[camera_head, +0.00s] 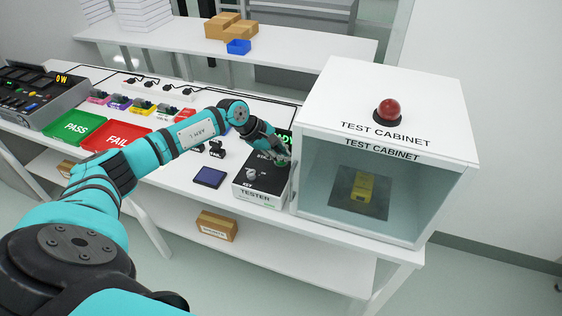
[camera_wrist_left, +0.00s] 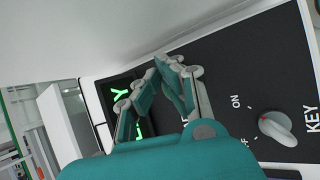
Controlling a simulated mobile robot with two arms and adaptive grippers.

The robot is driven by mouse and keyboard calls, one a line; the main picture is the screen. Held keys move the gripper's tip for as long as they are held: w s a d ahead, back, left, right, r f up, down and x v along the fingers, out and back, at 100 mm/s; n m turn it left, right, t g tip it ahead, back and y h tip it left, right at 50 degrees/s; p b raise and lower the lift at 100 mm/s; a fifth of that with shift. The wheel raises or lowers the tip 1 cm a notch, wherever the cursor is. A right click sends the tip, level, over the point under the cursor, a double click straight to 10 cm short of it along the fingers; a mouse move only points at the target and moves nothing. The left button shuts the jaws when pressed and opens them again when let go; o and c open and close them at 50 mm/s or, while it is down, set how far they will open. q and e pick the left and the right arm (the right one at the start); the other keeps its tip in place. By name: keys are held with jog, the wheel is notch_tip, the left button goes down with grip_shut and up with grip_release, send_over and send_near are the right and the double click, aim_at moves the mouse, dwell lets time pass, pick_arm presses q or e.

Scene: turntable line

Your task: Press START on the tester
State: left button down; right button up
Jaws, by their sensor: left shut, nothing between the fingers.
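The tester (camera_head: 262,198) is a white box with a black sloped top, beside the cabinet on the table. My left gripper (camera_head: 282,156) is shut and empty, low over the upper right part of that top. In the left wrist view the gripper (camera_wrist_left: 162,72) covers part of the panel (camera_wrist_left: 225,70) and its lettering. The START button is hidden; I cannot tell whether the fingers touch it. A grey KEY knob (camera_wrist_left: 277,128) sits beside ON and OFF marks. The display (camera_wrist_left: 120,92) shows green letters, partly covered. My right gripper is not in view.
The white test cabinet (camera_head: 330,95) stands close right of the tester, with a red lamp (camera_head: 388,110) on top and a yellow device (camera_head: 364,187) inside. A dark blue pad (camera_head: 209,177) lies left of the tester. Green PASS (camera_head: 75,127) and red FAIL (camera_head: 116,135) trays lie further left.

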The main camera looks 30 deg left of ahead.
pick_arm(q)
jog(key=shift+f+b, duration=0.4)
jog(key=shift+b, duration=0.15)
dwell(0.5)
jog(key=shift+r, duration=0.1)
jog(key=shift+r+p, duration=0.3)
jog(key=shift+r, duration=0.45)
jog(key=shift+r+p, duration=1.2)
jog(key=shift+r, duration=1.3)
